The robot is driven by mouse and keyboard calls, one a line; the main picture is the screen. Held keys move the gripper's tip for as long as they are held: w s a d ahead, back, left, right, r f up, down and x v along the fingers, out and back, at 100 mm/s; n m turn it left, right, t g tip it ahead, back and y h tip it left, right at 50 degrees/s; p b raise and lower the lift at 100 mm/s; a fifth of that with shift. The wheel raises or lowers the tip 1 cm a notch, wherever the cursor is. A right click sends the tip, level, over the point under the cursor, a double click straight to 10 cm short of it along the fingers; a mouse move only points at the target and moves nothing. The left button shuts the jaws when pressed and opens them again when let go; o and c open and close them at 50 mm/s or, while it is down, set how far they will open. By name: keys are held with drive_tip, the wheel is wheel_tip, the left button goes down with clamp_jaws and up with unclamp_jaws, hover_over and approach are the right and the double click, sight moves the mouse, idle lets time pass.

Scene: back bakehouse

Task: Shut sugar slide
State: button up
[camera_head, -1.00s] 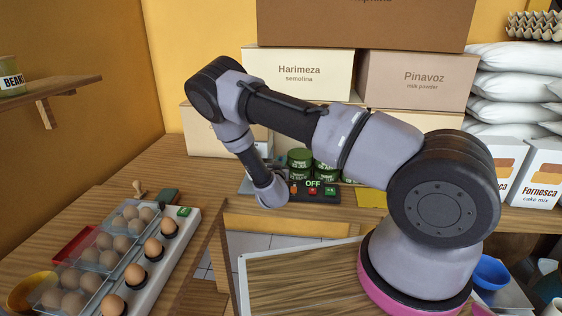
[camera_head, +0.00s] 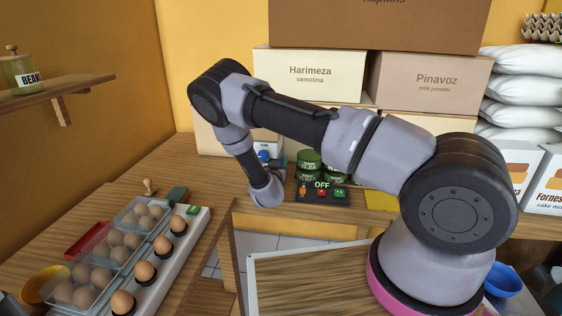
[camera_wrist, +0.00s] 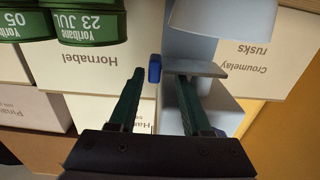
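The sugar dispenser appears to be the pale grey-blue unit (camera_wrist: 228,20) in the upside-down wrist view. A flat grey plate (camera_wrist: 195,68) crosses it, and a blue tab (camera_wrist: 155,69) is at the plate's left; these look like the slide and its handle. My gripper (camera_wrist: 161,75) is open, with two dark green fingers. The blue tab appears between the fingertips, nearer the left one; I cannot tell the depth or any contact. In the head view the blue part (camera_head: 263,155) shows just behind my wrist, which hides much of the dispenser and gripper.
Green tins (camera_head: 308,160) and a dark switch box reading OFF (camera_head: 322,184) stand right of my wrist. Cartons (camera_head: 310,75) rise behind. An egg rack (camera_head: 160,275) is at the left. Bare wooden counter (camera_head: 100,205) lies back left.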

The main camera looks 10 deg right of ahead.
drive_tip(key=shift+d, duration=0.1)
drive_tip(key=v, duration=1)
drive_tip(key=shift+s, duration=0.4)
